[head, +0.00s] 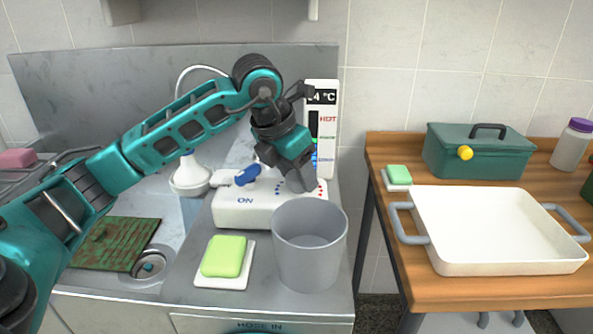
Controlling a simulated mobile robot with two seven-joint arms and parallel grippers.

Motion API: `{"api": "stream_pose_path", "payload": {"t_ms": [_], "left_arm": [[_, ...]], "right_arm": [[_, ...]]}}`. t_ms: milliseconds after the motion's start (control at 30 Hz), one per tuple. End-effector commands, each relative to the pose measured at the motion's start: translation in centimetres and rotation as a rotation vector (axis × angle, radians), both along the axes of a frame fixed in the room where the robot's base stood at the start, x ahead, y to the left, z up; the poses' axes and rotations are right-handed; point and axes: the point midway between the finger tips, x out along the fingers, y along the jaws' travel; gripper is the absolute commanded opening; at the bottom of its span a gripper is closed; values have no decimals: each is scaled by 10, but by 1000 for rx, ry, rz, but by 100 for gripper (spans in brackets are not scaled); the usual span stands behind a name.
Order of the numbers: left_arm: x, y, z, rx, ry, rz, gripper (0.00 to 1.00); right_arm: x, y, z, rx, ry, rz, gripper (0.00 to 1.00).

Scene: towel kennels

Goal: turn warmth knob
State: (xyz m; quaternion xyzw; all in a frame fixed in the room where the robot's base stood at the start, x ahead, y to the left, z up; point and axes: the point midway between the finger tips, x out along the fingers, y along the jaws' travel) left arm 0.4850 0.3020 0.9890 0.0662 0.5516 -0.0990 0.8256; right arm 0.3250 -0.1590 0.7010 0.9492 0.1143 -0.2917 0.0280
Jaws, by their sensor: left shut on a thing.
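A white control unit (240,211) marked ON stands on the grey counter. A blue lever (247,175) sits on its top. Red and blue dots at its right side mark the warmth knob's place. My left gripper (301,183) reaches down there and is shut on the warmth knob, which the fingers hide. A tall white temperature panel (321,130) stands behind, with a partly hidden display reading "4 °C", a red HOT label and a coloured bar. My right gripper is not in view.
A grey bucket (310,247) stands close in front of the gripper. A green sponge (224,256) lies on a white dish beside it. A white funnel (190,177) is left of the unit. A wooden table (395,275) at right holds a white tray (500,262) and green toolbox (480,155).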

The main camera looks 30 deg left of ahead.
Motion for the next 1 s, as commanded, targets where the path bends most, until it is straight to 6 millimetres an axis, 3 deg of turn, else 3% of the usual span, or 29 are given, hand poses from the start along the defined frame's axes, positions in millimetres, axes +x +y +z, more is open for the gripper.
{"api": "stream_pose_path", "payload": {"t_ms": [233, 667, 1000], "left_arm": [[0, 0, 0, 0, 0, 0, 22], [0, 2, 0, 0, 2, -209, 22], [0, 1, 0, 0, 1, -226, 22]], "right_arm": [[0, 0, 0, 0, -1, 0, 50], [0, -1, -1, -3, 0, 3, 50], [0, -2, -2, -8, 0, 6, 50]]}}
